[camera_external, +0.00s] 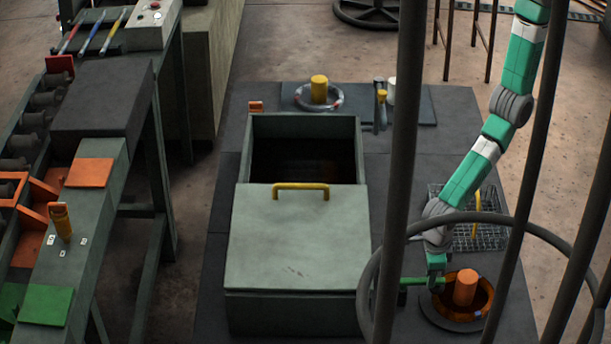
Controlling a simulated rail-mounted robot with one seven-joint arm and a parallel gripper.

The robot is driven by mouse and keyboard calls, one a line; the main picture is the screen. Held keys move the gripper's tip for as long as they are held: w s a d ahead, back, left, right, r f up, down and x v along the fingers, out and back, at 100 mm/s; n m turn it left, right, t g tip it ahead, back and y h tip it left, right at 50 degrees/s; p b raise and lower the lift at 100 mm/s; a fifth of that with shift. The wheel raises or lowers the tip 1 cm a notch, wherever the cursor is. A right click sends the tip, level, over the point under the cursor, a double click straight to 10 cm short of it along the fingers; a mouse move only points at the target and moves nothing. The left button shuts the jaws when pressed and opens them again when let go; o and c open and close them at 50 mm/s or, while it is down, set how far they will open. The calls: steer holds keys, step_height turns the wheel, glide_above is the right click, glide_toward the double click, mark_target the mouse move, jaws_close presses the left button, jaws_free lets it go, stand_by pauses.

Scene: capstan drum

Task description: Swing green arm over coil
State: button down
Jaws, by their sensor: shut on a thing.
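The green arm (413,281) is a short bar at the lower right, lying roughly level. My gripper (437,279) points down and is shut on the green arm near its right end, at the left edge of the coil. The coil (484,300) is a dark orange-brown ring around an upright orange post (465,287) on a round dark base. The green arm's visible length lies mostly to the left of the coil. The fingertips are small here, and the left end of the green arm is partly behind a dark bar.
A dark cage of upright bars (398,170) and a hoop stands in front, partly hiding my arm. A grey-green bin (300,240) with a yellow handle is to the left. A wire basket (490,233) stands behind the coil. A yellow post (319,89) with a ring is farther back.

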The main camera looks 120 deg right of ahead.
steer(key=c, duration=1.3)
jaws_free()
steer(key=shift+r, duration=0.1)
step_height(320, 180, up, 8)
steer(key=p, duration=0.3)
